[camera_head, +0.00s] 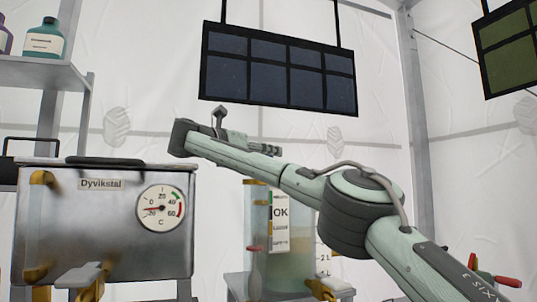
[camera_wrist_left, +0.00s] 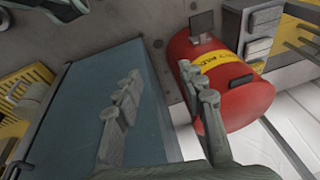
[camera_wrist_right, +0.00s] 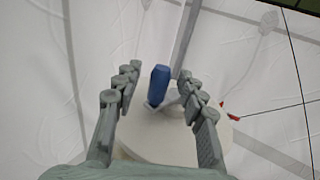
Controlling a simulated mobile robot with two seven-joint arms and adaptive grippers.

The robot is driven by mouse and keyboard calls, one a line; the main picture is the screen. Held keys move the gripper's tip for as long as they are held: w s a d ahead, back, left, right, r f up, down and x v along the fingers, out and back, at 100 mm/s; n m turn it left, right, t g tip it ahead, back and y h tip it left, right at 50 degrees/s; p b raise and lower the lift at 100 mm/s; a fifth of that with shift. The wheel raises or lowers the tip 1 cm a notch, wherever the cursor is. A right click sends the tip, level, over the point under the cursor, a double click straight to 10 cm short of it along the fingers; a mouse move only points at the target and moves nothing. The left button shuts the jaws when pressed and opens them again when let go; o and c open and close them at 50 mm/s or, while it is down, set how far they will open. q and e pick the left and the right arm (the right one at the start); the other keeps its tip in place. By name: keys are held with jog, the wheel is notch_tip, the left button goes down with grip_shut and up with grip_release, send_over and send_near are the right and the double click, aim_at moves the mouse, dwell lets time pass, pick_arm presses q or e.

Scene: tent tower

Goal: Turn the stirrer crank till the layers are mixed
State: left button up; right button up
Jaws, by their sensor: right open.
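A clear vessel (camera_head: 307,238) with an OK label stands right of the steel box in the head view. Its contents look grey-blue above and yellow-green below. My right arm crosses in front of its top, so the crank is hidden there. My right gripper (camera_head: 266,147) is up above the vessel. In the right wrist view, its open fingers (camera_wrist_right: 158,72) lie on either side of a blue handle (camera_wrist_right: 158,86) above a pale round disc (camera_wrist_right: 160,138). I cannot tell whether they touch it. My left gripper (camera_wrist_left: 160,73) is open and empty, seen only in the left wrist view.
A steel box (camera_head: 105,225) with a dial gauge (camera_head: 161,208) stands at left, below a shelf (camera_head: 45,73) with bottles. A dark panel (camera_head: 278,68) hangs above. A red cylinder (camera_wrist_left: 235,95) and a blue-grey surface (camera_wrist_left: 80,100) lie near the left gripper.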

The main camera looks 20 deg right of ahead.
jog(key=v, duration=1)
jog(key=shift+a, duration=0.2)
